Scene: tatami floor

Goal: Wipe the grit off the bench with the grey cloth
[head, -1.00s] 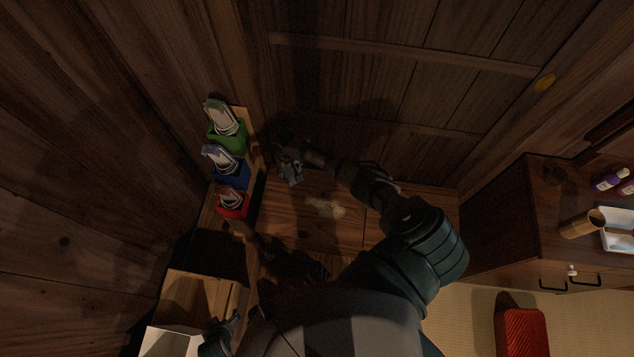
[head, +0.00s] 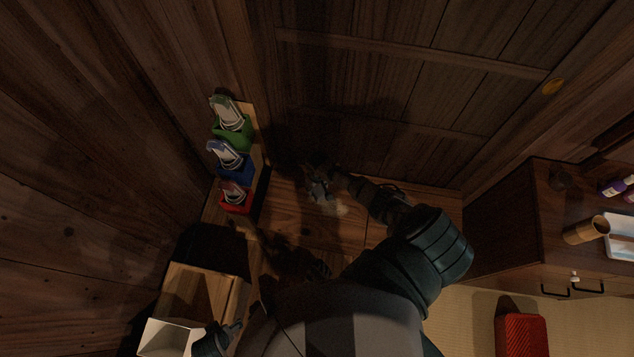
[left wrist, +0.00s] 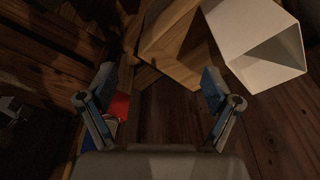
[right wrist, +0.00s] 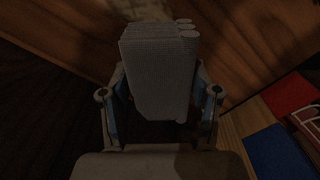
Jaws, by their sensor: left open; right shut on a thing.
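The bench (head: 292,222) is a wooden top against the plank wall. A pale patch of grit (head: 341,209) lies on it; the patch also shows at the top of the right wrist view (right wrist: 145,10). My right gripper (head: 318,187) is at the patch's left edge in the head view, partly covering it. In the right wrist view it is shut on the folded grey cloth (right wrist: 158,75). Whether the cloth touches the bench I cannot tell. My left gripper (left wrist: 160,88) is open and empty; in the head view it shows low beside a white bin.
Green (head: 232,131), blue (head: 232,170) and red (head: 236,197) holders stand in a row at the bench's left end. A wooden box (head: 235,300) and the white bin (head: 165,338) are lower left. A cabinet (head: 520,225) stands right, with a red object (head: 521,335) on the floor.

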